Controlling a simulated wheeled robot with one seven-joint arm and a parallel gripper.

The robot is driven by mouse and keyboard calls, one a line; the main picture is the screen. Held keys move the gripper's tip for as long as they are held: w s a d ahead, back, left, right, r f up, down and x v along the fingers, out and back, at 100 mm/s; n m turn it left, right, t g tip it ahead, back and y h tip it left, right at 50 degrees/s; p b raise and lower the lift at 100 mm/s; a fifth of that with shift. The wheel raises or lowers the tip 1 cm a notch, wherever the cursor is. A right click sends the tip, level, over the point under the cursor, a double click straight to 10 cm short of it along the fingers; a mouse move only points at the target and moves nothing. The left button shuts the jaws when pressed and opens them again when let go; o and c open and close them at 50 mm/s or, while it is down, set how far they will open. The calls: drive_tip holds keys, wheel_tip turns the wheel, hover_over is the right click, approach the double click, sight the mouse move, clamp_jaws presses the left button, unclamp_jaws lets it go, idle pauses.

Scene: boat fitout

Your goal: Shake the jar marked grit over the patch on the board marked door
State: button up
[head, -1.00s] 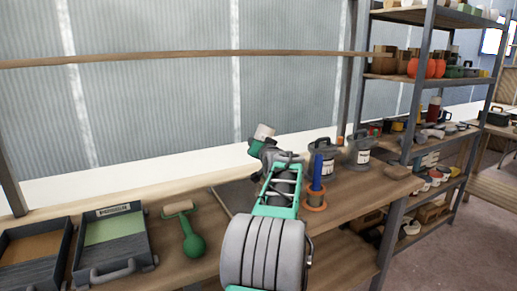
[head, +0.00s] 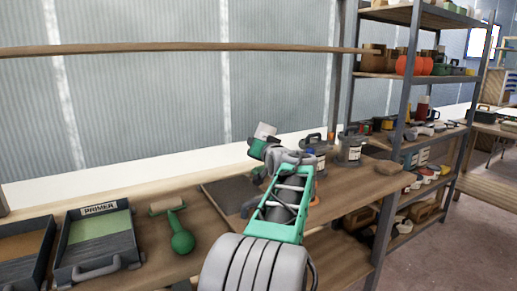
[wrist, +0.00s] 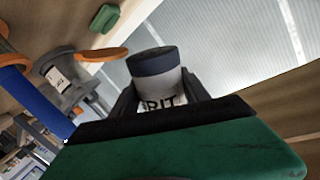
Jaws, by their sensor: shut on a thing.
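The grit jar (wrist: 158,78) is a pale grey cylinder with a dark end, and part of its label, "RIT", shows in the wrist view. My gripper (wrist: 160,103) is shut on it, with dark fingers on both sides. In the head view the jar (head: 265,130) shows as a small pale shape at my gripper (head: 263,143), above the bench and tilted. A dark flat board (head: 228,194) lies on the bench below and left of my arm, which hides part of it. I see no marking or patch on its visible part.
A tray labelled primer (head: 95,240) and a green-handled roller (head: 180,235) lie left of the board. Lidded cans (head: 350,150) stand behind and right of my arm. A loaded shelf rack (head: 400,100) rises at the right.

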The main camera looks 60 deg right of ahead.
drive_tip(key=w+d+r+p, duration=0.1)
drive_tip(key=w+d+p, duration=0.3)
drive_tip(key=w+p, duration=0.2)
drive_tip(key=w+d+p, duration=0.5)
drive_tip(key=w+p, duration=0.1)
drive_tip(key=w, duration=0.3)
drive_tip(key=shift+w+r+p, duration=0.3)
drive_tip(key=shift+r+p, duration=0.05)
idle(0.7)
drive_tip(key=shift+d, duration=0.1)
